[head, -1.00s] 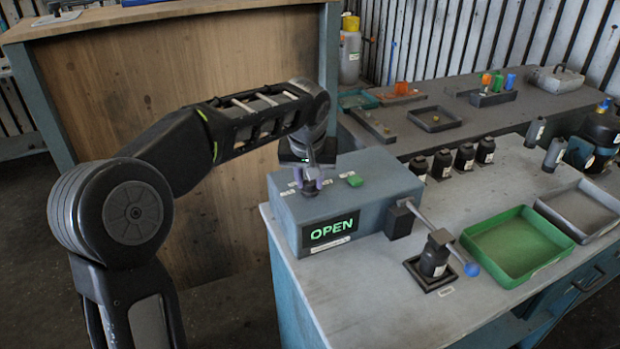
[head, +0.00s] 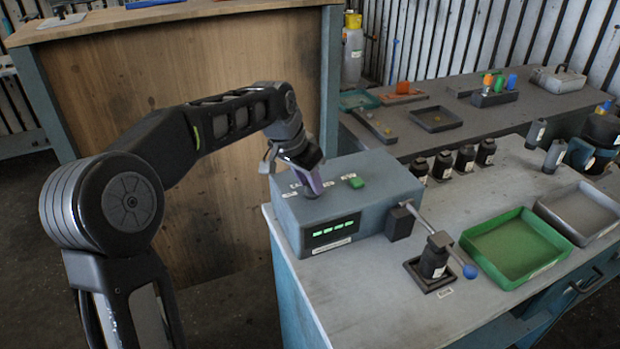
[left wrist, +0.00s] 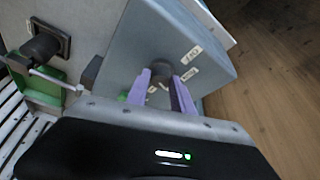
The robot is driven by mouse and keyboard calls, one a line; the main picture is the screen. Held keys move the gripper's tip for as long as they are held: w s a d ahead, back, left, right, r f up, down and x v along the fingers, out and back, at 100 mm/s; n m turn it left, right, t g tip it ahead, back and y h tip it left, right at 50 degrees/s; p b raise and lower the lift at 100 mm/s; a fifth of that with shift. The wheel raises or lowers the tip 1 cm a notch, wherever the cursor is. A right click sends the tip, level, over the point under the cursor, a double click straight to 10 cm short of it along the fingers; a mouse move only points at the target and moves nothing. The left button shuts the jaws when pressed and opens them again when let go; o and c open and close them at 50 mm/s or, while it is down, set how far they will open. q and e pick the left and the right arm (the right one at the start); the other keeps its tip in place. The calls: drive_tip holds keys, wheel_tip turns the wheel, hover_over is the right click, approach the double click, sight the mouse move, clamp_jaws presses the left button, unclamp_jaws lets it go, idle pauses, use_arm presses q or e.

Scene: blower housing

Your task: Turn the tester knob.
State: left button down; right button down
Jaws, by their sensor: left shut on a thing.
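The tester is a blue-grey box (head: 375,185) on the near end of the bench. Its front display (head: 333,230) shows several green dashes, and a green button (head: 356,182) sits on its top. The dark round tester knob (left wrist: 161,70) stands on the top face among small white labels. My left gripper (head: 312,186) comes down from above onto the knob, its purple fingers shut on it. In the left wrist view the fingers (left wrist: 162,90) lie either side of the knob. The knob is mostly hidden by the fingers in the head view. My right gripper is not in view.
A lever with a blue ball end (head: 470,271) reaches out beside the tester, over a black cylinder in a square holder (head: 430,277). A green tray (head: 515,247) and a grey tray (head: 580,214) lie to the right. Several black bottles (head: 465,158) stand behind.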

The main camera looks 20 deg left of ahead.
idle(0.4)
use_arm(q)
drive_tip(key=c, duration=1.1)
unclamp_jaws()
drive_tip(key=v, duration=0.7)
drive_tip(key=shift+s+a+r+b, duration=0.1)
drive_tip(key=shift+r+b, duration=0.3)
